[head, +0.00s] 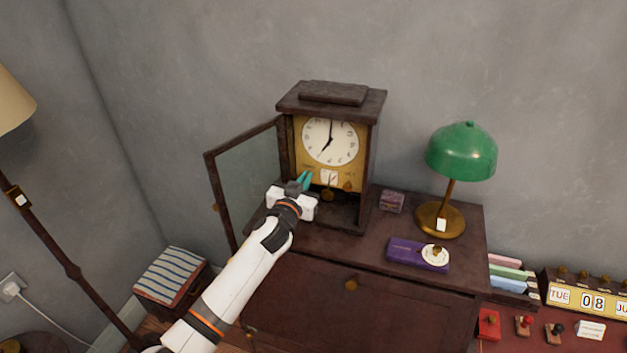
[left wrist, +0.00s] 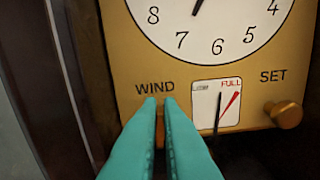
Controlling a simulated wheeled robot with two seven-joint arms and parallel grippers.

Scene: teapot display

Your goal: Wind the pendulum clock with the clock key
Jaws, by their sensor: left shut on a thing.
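The pendulum clock (head: 330,142) stands on the cabinet with its glass door (head: 250,170) swung open to the left. In the left wrist view its gold face plate (left wrist: 245,60) shows the words WIND and SET. A small gauge (left wrist: 216,105) marked LOW and FULL has a dark, near-upright needle and a red mark slanting toward FULL. My left gripper (head: 304,181) is at the lower left of the face plate. Its teal fingers (left wrist: 160,104) are shut on a thin brass piece just below WIND, seemingly the clock key (left wrist: 160,128), mostly hidden. My right gripper is out of view.
A brass knob (left wrist: 287,113) sits under SET. On the cabinet top (head: 378,221) are a small box (head: 392,202), a purple case (head: 405,254) with a white round item, and a green lamp (head: 461,152). A striped box (head: 172,277) stands lower left.

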